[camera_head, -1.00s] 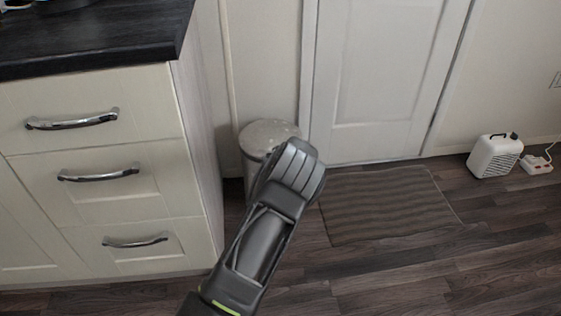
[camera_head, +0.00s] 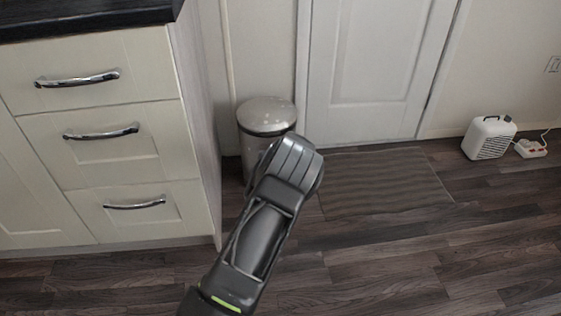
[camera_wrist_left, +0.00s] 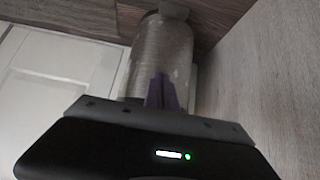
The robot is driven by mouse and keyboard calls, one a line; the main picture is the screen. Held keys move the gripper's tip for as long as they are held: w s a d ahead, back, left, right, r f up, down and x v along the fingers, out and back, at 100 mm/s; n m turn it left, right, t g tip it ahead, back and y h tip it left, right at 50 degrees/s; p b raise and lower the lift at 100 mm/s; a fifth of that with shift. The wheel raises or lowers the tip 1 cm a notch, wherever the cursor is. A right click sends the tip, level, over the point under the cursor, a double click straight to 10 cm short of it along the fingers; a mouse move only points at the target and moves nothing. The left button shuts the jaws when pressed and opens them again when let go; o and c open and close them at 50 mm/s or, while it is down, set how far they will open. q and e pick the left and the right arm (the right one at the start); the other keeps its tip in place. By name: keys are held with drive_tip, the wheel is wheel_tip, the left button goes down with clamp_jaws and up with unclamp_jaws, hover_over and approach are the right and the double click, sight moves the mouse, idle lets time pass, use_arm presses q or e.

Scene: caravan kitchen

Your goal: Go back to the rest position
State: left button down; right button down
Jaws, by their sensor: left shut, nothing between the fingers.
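My left arm (camera_head: 258,235) reaches up from the bottom middle of the head view, dark grey with a bright green strip. Its gripper is hidden behind the arm's far end there. In the left wrist view my left gripper (camera_wrist_left: 163,92) shows thin purple fingers pressed together with nothing between them. The fingers overlap the grey bin (camera_wrist_left: 160,50) in that picture; I cannot tell how far apart they are. In the head view the bin (camera_head: 267,113) stands upright behind the arm, with a shiny lid. My right gripper is in neither view.
A cream drawer cabinet (camera_head: 105,160) with a dark worktop (camera_head: 80,18) stands at left. A white door (camera_head: 370,70) and grey mat (camera_head: 385,182) are behind the arm. A white heater (camera_head: 489,138) and power strip (camera_head: 531,148) lie at right. The wooden floor at lower right is clear.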

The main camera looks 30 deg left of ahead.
use_arm(q)
drive_tip(key=shift+r, duration=0.1)
idle(0.5)
